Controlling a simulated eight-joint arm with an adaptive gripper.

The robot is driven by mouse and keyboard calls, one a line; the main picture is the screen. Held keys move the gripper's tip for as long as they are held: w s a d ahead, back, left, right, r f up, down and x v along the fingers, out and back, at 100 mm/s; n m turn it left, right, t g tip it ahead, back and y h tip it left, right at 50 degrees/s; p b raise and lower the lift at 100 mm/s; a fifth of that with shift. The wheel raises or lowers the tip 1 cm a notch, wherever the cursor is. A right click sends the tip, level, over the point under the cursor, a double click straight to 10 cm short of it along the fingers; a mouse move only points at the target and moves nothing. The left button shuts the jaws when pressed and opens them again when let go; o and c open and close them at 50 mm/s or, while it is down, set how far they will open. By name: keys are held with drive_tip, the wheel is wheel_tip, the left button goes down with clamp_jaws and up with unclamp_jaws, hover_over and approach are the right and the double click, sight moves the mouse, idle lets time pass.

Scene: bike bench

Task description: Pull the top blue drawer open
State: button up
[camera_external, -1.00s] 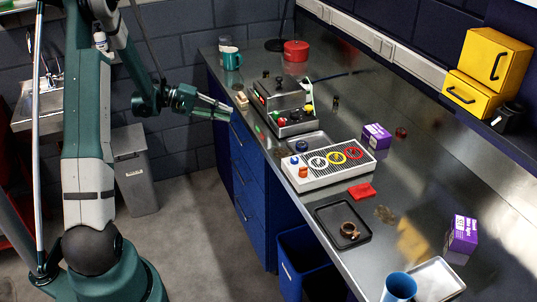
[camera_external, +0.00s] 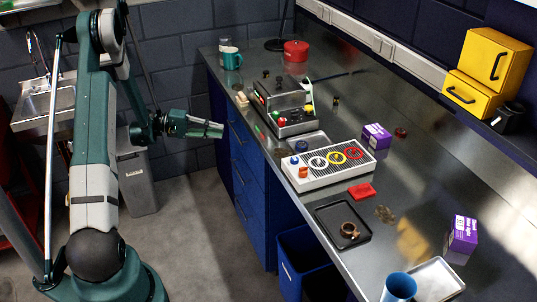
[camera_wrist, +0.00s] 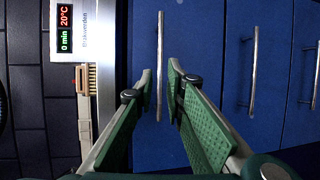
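The blue drawers are in the front of the bench. The top blue drawer (camera_external: 246,146) is just under the worktop, with a long silver bar handle that shows upright in the wrist view (camera_wrist: 160,40). My gripper (camera_external: 220,130) is in front of this drawer, at about handle height. In the wrist view my gripper (camera_wrist: 160,75) is open, with its green-padded fingers on either side of the handle line. I cannot tell whether the fingertips reach around the bar or touch it. The top drawer looks shut.
Lower drawers with bar handles (camera_wrist: 253,70) lie below. A grey bin (camera_external: 138,180) stands behind my arm. The floor before the drawers (camera_external: 205,220) is clear.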

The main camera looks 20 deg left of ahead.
sight(234, 131)
drive_tip(key=shift+b+x, duration=0.7)
drive_tip(key=shift+x, duration=3.2)
drive_tip(key=shift+c, duration=0.6)
clamp_jaws()
drive_tip(key=s+a+b, duration=0.4)
drive_tip(key=s+a, duration=1.8)
drive_tip(key=shift+b, duration=0.4)
